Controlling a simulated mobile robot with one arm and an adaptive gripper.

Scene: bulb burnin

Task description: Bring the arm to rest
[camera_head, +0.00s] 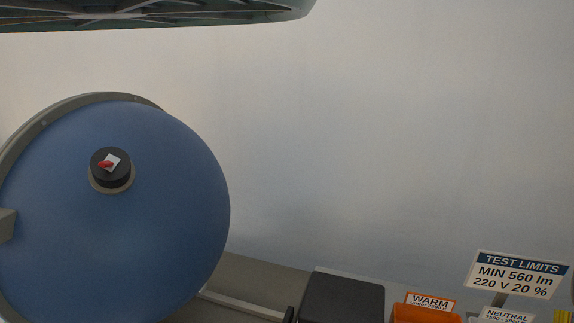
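My gripper is not in the head camera view, and I cannot see what it holds, if anything. No part of the arm that I can identify shows. A large blue sphere (150,240) with a grey rim fills the left side. A black round knob (110,171) with a red and white mark sits on its upper face.
A dark box (345,298) stands right of the sphere. Beyond it are an orange bin labelled WARM (420,314), a NEUTRAL label (505,316) and a TEST LIMITS sign (517,275). A dark overhead structure (170,14) crosses the top left. The pale wall is bare.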

